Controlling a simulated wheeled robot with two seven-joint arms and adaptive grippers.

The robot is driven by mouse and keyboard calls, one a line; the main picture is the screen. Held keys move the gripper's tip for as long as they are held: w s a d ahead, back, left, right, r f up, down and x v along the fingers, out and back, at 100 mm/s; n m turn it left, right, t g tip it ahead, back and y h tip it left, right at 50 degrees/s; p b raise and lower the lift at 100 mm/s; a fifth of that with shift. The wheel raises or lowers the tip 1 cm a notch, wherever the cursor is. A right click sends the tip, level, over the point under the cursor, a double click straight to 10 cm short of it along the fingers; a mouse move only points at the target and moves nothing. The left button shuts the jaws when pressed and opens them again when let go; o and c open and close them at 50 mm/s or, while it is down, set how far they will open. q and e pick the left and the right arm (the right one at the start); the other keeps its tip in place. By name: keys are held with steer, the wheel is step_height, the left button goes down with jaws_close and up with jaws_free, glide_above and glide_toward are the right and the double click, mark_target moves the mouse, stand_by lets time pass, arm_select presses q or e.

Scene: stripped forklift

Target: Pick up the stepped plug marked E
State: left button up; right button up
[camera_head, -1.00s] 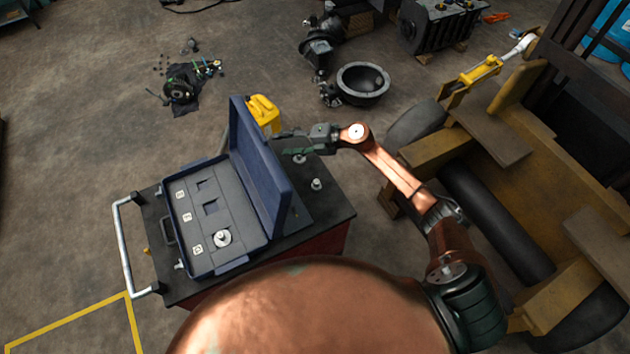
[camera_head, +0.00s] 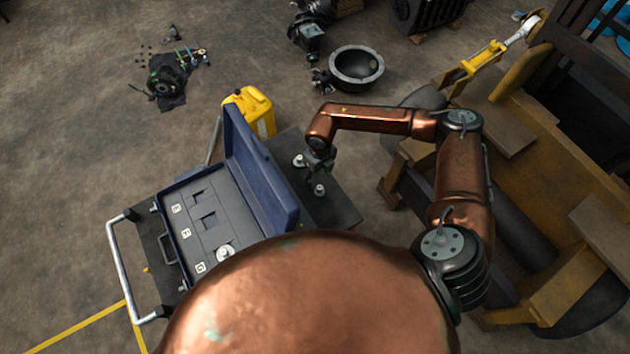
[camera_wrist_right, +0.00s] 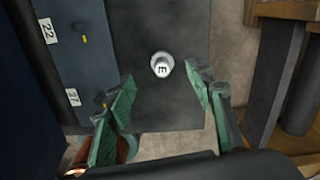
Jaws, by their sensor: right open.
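The stepped plug marked E (camera_wrist_right: 161,65) stands upright, pale and round, on the dark cart top in the right wrist view. My right gripper (camera_wrist_right: 160,80) is open, its green fingers to either side of and short of the plug, not touching it. In the head view my right gripper (camera_head: 319,160) hangs over the cart top beside two small silver plugs, one farther back (camera_head: 299,160) and one nearer (camera_head: 319,190). I cannot read their marks there, so I cannot tell which is E. My left gripper is not in view.
An open blue case (camera_head: 263,175) lies on the cart, its raised lid left of the plugs. Its tray holds another silver plug (camera_head: 225,253) and square recesses. A yellow canister (camera_head: 262,117) stands behind the lid. The forklift frame (camera_head: 510,125) is to the right.

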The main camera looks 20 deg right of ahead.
mark_target(320, 188)
steer(key=shift+s+d+f, duration=0.15)
steer(key=shift+d+f, duration=0.1)
steer(key=shift+f, duration=0.15)
steer(key=shift+s+f, duration=0.1)
steer(key=shift+f, duration=0.25)
steer(key=shift+s+a+f+p, duration=0.1)
steer(key=shift+s+f+p, duration=0.1)
steer(key=shift+f+p, duration=0.9)
step_height(320, 188, down, 3)
steer(key=shift+w, duration=0.1)
steer(key=shift+f+p, duration=0.3)
steer(key=shift+f, duration=0.2)
steer(key=c, duration=1.2)
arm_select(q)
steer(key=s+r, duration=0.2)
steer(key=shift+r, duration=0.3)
arm_select(e)
steer(key=shift+c, duration=0.5)
